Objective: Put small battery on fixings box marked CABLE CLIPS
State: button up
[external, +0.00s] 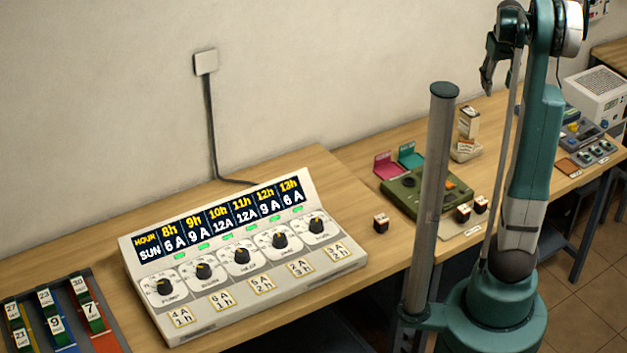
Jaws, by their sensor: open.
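My gripper (489,72) is raised high above the back of the bench, beside the wall, with nothing seen in it. It is open. Small dark blocks with pale tops look like batteries: one battery (381,224) stands alone on the wood left of the green device, and two more, a battery (463,213) and another battery (481,204), stand on a pale labelled plate in front of it. I cannot tell which is the small one. Pale small boxes (468,123) stand stacked behind the green device. Their markings are too small to read, so I cannot tell which is marked CABLE CLIPS.
The green device (424,190) has a pink flap (388,166) and a teal flap (410,156) behind it. A large dial panel (245,258) fills the left bench. A grey post (432,200) rises beside my arm. A white instrument (597,95) stands at far right.

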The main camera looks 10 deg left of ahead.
jog(key=s+d+f+m+t, duration=0.1)
jog(key=s+d+m+t, duration=0.1)
jog(key=s, duration=1.3)
jog(key=s+d+m+t, duration=0.2)
jog(key=s+d+m, duration=0.1)
jog(key=s, duration=1.2)
jog(key=shift+s+d+f, duration=0.35)
jog(key=shift+d, duration=0.05)
